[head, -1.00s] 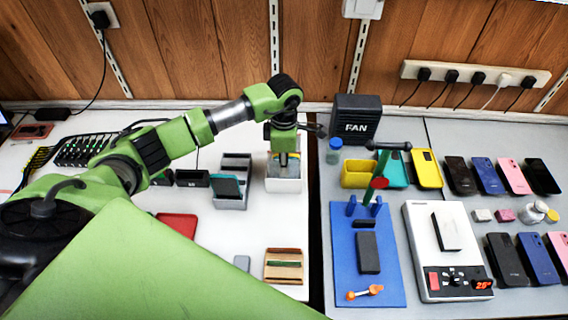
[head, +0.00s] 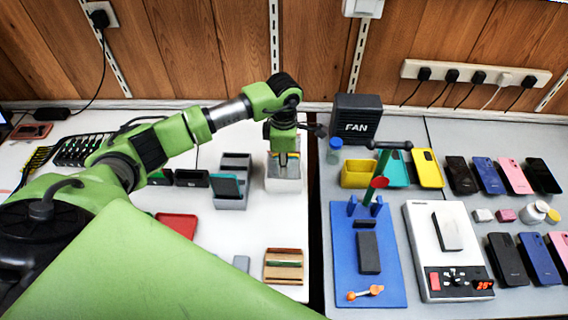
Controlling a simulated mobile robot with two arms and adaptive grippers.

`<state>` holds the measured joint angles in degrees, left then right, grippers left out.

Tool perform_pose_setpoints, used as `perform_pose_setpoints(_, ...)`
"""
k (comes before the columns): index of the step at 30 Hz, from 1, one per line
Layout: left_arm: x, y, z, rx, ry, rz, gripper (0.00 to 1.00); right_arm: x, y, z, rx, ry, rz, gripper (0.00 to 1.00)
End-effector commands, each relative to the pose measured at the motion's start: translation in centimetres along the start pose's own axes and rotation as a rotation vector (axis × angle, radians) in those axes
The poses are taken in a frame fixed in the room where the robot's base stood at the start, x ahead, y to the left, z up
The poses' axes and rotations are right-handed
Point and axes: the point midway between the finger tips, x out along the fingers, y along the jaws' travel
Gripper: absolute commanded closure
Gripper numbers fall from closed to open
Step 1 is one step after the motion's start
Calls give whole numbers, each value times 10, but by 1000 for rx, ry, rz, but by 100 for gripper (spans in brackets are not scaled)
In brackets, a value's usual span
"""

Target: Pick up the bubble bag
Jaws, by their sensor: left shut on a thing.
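My left gripper (head: 283,160) points down over a white open box (head: 284,183) on the left table, near the gap between the two tables. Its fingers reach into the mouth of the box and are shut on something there. What it holds is mostly hidden by the fingers and the box wall; I cannot make out a bubble bag clearly. My right gripper is not in view.
A grey slotted holder (head: 232,190) with a teal phone stands left of the box. A black fan (head: 356,119) and a yellow bin (head: 355,174) are to the right. A blue mat (head: 345,285) and several phones fill the right table.

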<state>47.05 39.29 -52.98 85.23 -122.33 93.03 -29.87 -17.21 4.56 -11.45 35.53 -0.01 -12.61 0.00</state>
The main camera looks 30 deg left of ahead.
Motion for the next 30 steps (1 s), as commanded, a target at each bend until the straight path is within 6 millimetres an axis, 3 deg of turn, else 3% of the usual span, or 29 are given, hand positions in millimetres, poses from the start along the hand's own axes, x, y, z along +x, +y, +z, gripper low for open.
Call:
perform_pose_setpoints(7, 0, 0, 0, 0, -1, 1, 100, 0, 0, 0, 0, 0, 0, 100)
perform_pose_setpoints(8, 0, 0, 0, 0, -1, 1, 78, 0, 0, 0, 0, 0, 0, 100)
perform_pose_setpoints(9, 0, 0, 0, 0, -2, 1, 67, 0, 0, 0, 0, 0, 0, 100)
perform_pose_setpoints(10, 0, 0, 0, 0, -2, 1, 66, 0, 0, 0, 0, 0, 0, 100)
perform_pose_setpoints(22, -5, 0, 1, 1, -3, 2, 66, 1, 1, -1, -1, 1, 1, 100)
perform_pose_setpoints(30, -54, 1, 0, 2, -3, 5, 66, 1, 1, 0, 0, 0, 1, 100)
